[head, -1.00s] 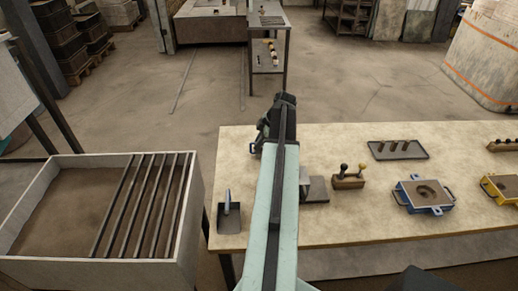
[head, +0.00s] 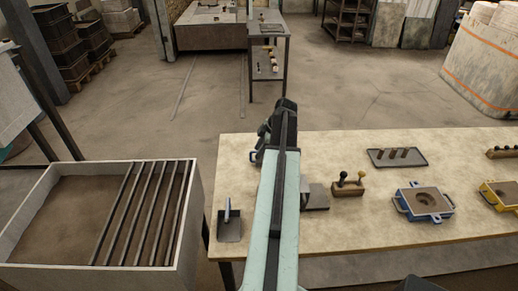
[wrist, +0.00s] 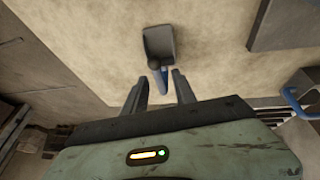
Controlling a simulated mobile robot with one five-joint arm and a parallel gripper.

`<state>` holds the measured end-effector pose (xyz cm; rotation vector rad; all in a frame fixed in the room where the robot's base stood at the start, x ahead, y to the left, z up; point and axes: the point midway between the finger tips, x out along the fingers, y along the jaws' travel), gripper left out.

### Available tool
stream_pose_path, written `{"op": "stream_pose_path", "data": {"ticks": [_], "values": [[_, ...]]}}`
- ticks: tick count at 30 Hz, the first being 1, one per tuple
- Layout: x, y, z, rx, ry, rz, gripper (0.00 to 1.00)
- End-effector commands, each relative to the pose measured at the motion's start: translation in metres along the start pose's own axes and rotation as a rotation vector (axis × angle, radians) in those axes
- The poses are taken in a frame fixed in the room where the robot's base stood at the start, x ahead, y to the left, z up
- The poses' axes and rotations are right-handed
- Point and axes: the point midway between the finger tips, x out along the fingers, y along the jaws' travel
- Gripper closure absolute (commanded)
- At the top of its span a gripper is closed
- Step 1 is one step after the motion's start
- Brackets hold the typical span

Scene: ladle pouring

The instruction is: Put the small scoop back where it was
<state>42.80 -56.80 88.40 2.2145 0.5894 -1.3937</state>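The small scoop (head: 229,232) lies on the pale table near its left edge in the head view. It has a dark grey pan and a blue handle, with the handle on the far side. In the wrist view the scoop (wrist: 160,44) is ahead of my gripper (wrist: 159,88), its handle pointing back between the two fingers. The fingers are spread, with clear gaps beside the handle; none touches it visibly. In the head view my arm hides most of the gripper, so its height over the table is hard to tell.
Right of my arm stand a grey block (head: 315,196), a wooden stand with two knobs (head: 348,184), a dark tray (head: 398,157), a blue mould (head: 425,201) and a yellow mould (head: 500,194). A barred sand box (head: 190,225) stands left of the table. Table around the scoop is bare.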

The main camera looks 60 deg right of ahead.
Motion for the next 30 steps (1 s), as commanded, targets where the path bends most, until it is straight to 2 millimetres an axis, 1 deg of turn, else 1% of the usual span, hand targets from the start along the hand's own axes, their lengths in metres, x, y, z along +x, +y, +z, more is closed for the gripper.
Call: {"op": "stream_pose_path", "data": {"ticks": [1,5,9,12,14,17,26,28,29,30], "values": [[-0.015,0.001,-0.003,0.001,0.0,0.0,0.67],[-0.044,0.001,-0.004,0.001,0.0,0.0,0.67],[-0.079,0.002,-0.005,0.001,0.0,0.0,0.67],[-0.099,0.002,-0.005,0.001,0.0,0.0,0.67],[-0.106,0.001,-0.004,0.001,0.0,0.0,0.67],[-0.111,0.001,-0.002,0.0,0.0,0.0,0.67],[-0.108,0.0,-0.002,-0.001,0.0,-0.001,0.67],[-0.103,-0.002,-0.012,0.004,-0.002,-0.01,0.67],[-0.099,-0.004,-0.022,0.012,-0.005,-0.018,0.67],[-0.091,-0.008,-0.04,0.027,-0.011,-0.034,0.67]]}}
